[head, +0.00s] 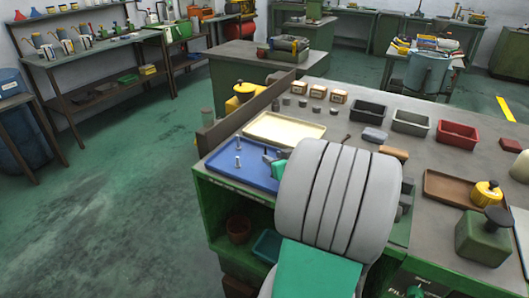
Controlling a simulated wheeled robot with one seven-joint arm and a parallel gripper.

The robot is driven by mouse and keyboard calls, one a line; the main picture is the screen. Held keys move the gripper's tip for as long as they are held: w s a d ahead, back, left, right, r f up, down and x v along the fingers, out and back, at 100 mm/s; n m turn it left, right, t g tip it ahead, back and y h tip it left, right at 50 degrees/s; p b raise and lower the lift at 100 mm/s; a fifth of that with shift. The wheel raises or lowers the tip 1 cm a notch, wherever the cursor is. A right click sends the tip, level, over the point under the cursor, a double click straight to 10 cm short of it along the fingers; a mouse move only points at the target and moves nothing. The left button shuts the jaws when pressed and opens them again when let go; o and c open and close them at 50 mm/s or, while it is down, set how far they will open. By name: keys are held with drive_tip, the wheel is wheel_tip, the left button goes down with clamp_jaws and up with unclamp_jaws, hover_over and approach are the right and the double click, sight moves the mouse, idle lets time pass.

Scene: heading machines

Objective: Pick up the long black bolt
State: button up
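A blue tray (218,163) lies on the near left part of the green workbench. Two small pale grey bolts stand upright in it, a rear bolt (238,144) and a front bolt (238,162). I cannot make out a long black bolt for sure; my arm covers the right part of the tray. My gripper (270,157) shows only partly, as small grey and teal pieces over the tray's right side, right of the two bolts. The rest of it is hidden behind my large grey arm link, so its opening and any contents cannot be seen.
A cream tray (284,130) lies behind the blue tray. Grey bins (411,121), a red bin (457,133) and a brown tray (447,188) stand to the right. A raised wooden board (233,121) edges the bench's left side. Small boxes (318,91) stand at the back.

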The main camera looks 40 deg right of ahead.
drive_tip(key=x, duration=0.4)
drive_tip(key=shift+w+a+p, duration=0.15)
drive_tip(key=shift+w+p, duration=0.2)
drive_tip(key=shift+w, duration=0.05)
drive_tip(key=shift+s, duration=0.1)
drive_tip(key=shift+c, duration=0.2)
clamp_jaws()
